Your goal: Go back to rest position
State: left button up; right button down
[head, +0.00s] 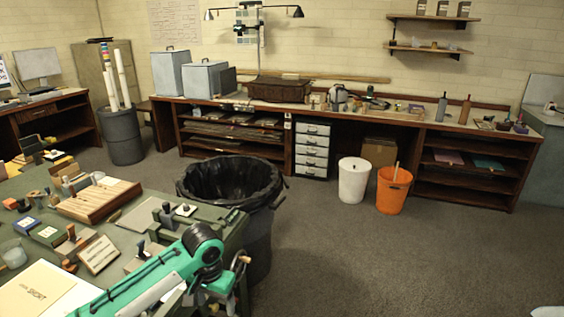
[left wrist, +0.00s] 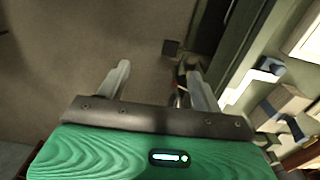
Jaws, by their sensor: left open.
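My left arm reaches in green from the bottom of the head view, beside the near table's right end. In the left wrist view my left gripper (left wrist: 158,72) has its two grey fingers well apart, with nothing between them but carpet further off. In the head view its fingers are hard to make out near the table's corner. My right gripper is not in view.
The near green table (head: 150,208) holds stamps, blocks and a wooden rack (head: 100,199). A black-lined bin (head: 232,183) stands close beyond its corner. A white bin (head: 354,180) and an orange bucket (head: 393,190) stand by the long bench (head: 290,107).

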pick_arm(q)
jog(key=a+f+n+t+h, duration=0.2)
jog(key=a+f+n, duration=0.1)
jog(key=f, duration=2.4)
jog(key=s+a+f, duration=0.3)
jog(key=s+f, duration=0.2)
jog(key=f, duration=0.5)
jog(key=s+a+f+y, duration=0.1)
jog(key=s+a+f, duration=0.1)
jog(key=s+f, duration=0.7)
jog(key=s+a+f+y, duration=0.1)
jog(key=s+a+f, duration=0.1)
jog(key=s+f, duration=0.9)
jog(key=s, duration=1.1)
jog(key=s+f+m+g, duration=0.1)
jog(key=s+f, duration=0.1)
jog(key=s, duration=1.1)
jog(key=shift+s+a+f, duration=0.2)
jog(key=shift+f, duration=0.2)
